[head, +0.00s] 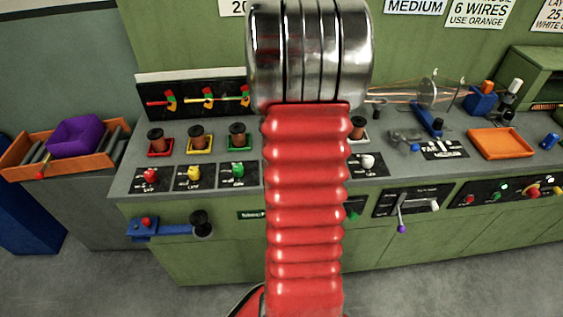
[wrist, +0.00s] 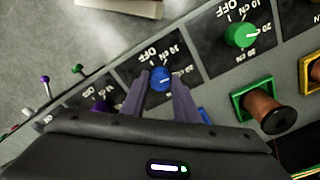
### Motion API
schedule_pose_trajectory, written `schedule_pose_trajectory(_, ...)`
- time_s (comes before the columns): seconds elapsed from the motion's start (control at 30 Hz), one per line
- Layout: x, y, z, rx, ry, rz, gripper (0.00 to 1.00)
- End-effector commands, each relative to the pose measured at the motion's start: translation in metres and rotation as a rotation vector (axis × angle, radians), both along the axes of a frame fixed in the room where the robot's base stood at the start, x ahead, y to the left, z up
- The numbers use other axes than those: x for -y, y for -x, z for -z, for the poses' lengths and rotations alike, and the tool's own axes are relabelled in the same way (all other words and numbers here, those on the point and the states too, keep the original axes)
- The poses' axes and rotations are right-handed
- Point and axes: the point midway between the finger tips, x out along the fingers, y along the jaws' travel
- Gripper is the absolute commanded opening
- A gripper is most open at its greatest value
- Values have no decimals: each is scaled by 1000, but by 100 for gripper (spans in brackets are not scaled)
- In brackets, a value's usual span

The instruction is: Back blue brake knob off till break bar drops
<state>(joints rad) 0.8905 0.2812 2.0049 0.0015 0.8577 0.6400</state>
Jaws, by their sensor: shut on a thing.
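The blue brake knob (wrist: 160,78) sits on a black dial plate marked OFF and with numbers in the wrist view. My gripper (wrist: 161,82) has its two dark fingers on either side of the knob and is shut on it. The knob's pointer is too small to read surely. In the head view my red arm covers the blue knob and the gripper. A black rack (head: 190,110) at the back of the bench carries small red, yellow and green levers. The blue line's break bar cannot be made out.
The green knob (wrist: 241,35) and a green-based copper spool (wrist: 271,112) are close by, right of my fingers. Red (head: 150,175) and yellow (head: 194,173) knobs stand further left along the bench. An orange tray (head: 499,143) lies at the right.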

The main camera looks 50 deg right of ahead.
Motion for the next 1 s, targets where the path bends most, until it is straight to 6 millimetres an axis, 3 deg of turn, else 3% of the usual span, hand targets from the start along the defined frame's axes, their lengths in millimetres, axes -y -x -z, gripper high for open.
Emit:
schedule_pose_trajectory(0.7,4,0,0,-1,8,-660,5)
schedule_pose_trajectory(1.0,4,0,0,-1,9,-850,5)
